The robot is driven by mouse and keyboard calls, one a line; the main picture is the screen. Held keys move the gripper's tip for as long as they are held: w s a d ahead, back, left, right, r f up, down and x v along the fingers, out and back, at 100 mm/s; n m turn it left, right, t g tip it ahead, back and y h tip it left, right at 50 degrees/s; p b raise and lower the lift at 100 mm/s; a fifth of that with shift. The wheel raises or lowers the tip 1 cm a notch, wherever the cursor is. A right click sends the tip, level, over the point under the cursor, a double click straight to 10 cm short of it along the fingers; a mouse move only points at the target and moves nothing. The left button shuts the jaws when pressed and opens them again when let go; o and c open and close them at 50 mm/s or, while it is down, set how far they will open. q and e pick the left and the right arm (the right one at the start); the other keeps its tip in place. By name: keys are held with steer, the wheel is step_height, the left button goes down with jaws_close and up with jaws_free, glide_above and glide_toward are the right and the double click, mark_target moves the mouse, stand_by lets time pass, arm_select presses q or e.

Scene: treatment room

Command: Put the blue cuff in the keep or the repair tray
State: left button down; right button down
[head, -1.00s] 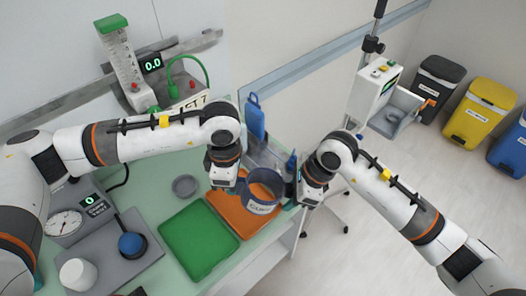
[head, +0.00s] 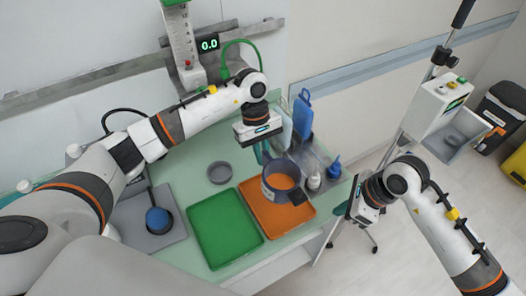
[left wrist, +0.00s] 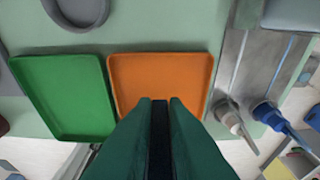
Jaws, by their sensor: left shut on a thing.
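The blue cuff (head: 270,187), a dark blue ring with a pale label, shows in the head view in front of the orange tray (head: 300,217). The tray's orange shows through the ring. My left gripper (head: 264,155) is shut on the cuff's upper left side, above the tray. The left wrist view shows its dark green fingers (left wrist: 160,115) with a dark strip between them; the rest of the cuff is hidden there. The green tray (head: 222,230) lies left of the orange one. My right gripper (head: 352,200) is apart from the cuff, right of the table; its fingers are unclear.
A grey round dish (head: 220,172) stands behind the green tray. A gauge base with a blue bulb (head: 158,220) is at the left. Bottles (head: 334,168) and a blue hanging item (head: 302,115) stand right of the trays. A post-mounted device (head: 440,105) is further right.

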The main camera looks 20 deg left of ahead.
arm_select(q)
steer(key=shift+b+x, duration=0.35)
steer(key=shift+x, duration=0.55)
step_height(320, 180, down, 5)
steer(key=b, duration=0.3)
steer(key=shift+w+a, duration=0.15)
steer(key=shift+f+b, duration=0.9)
steer(key=shift+b, duration=0.3)
steer(key=c, duration=1.4)
jaws_free()
steer(key=shift+o, duration=0.2)
steer(key=shift+r+p, duration=1.3)
steer(key=shift+r, duration=2.25)
